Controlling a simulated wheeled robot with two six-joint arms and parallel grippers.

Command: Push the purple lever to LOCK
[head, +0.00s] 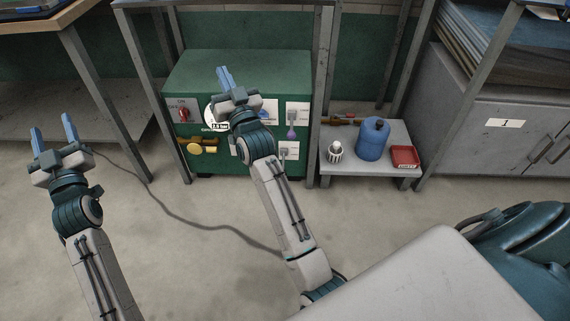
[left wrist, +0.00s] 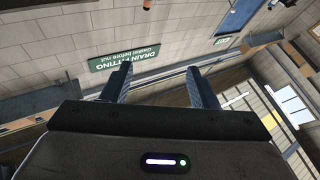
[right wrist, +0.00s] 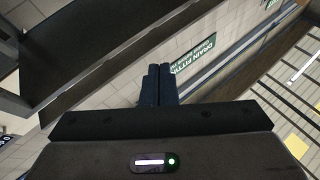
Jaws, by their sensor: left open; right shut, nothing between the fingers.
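I cannot read a LOCK label at this size. My right gripper (head: 224,78) is shut and empty, pointing up in front of the cabinet, left of the lever and apart from it. Its closed fingers show in the right wrist view (right wrist: 158,84). My left gripper (head: 53,131) is open and empty at the far left, away from the cabinet. Its spread fingers show in the left wrist view (left wrist: 160,84). My right arm hides part of the cabinet front.
The cabinet front also carries a red knob (head: 183,115), a yellow handle (head: 202,146) and a round gauge partly hidden. Right of it, a low shelf holds a blue canister (head: 373,139) and a red tray (head: 405,156). Metal posts flank the cabinet. The floor in front is clear except a cable.

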